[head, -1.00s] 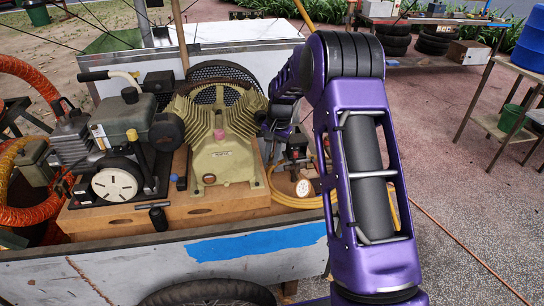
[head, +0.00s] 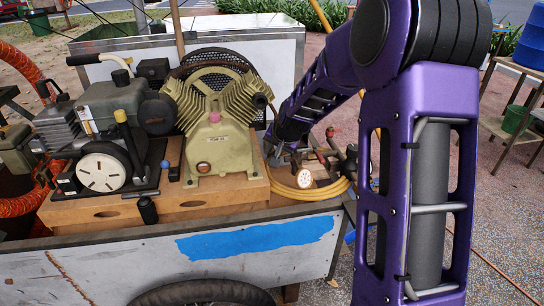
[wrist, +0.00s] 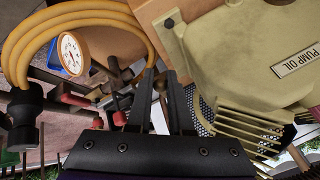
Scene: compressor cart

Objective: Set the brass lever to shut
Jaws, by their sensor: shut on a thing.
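My gripper (wrist: 160,82) reaches in beside the small pipework at the right end of the compressor's wooden base. In the wrist view its two dark fingers are close together, shut on a thin piece that is mostly hidden between them. I take it to be the brass lever, but its shape and angle cannot be made out. In the head view my gripper (head: 282,152) is small and dark, just left of the pipework, and the lever cannot be picked out.
A pressure gauge (wrist: 70,53) and yellow hose (wrist: 95,15) lie left of the fingers, with red-handled fittings (wrist: 75,100) near them. The ribbed pump (wrist: 240,60) stands close on the right. An engine (head: 105,120) sits farther left on the cart (head: 120,260).

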